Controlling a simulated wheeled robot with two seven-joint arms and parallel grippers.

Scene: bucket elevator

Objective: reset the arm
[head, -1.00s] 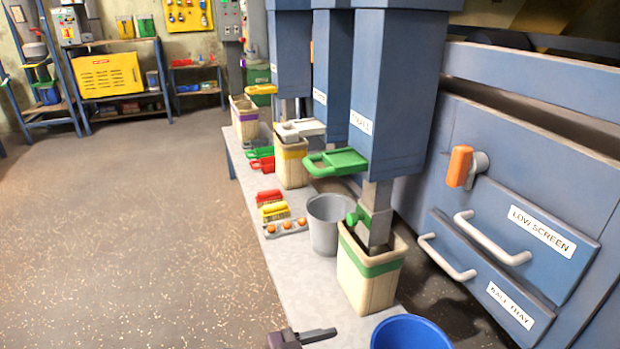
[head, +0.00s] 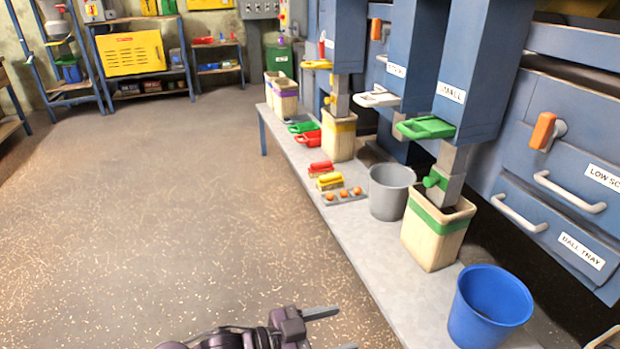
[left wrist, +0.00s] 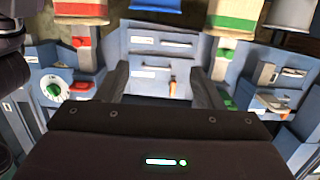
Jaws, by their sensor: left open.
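My left gripper (head: 332,329) is at the bottom of the head view, low over the floor beside the bench's front edge. Its jaws are apart and nothing shows between them. In the left wrist view its two dark fingers (left wrist: 160,78) also stand apart, with a blue cabinet front beyond them. My right gripper cannot be made out in these views.
A grey bench (head: 345,232) runs along the right. The floor (head: 190,200) at left is clear.

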